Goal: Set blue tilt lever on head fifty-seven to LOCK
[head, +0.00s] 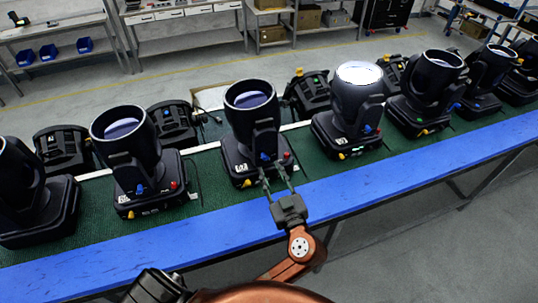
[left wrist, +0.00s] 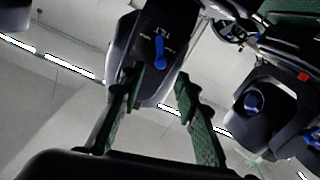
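A black moving-head light (head: 251,125) stands on the green belt, just beyond my left gripper (head: 277,182). The number on its white base label is too small to read. Its blue tilt lever (head: 265,156) is small in the head view. In the left wrist view the blue lever (left wrist: 160,52) lies on a dark panel marked TILT, its rounded end toward my fingers. The smaller lettering beside it is not legible. My left gripper (left wrist: 160,88) is open and empty, its two fingers apart on either side of the lever's line and short of it. My right gripper is not in view.
Similar heads stand along the belt, one at left (head: 126,140) and one with a bright lens (head: 357,100) at right. A blue rail (head: 400,180) runs along the front.

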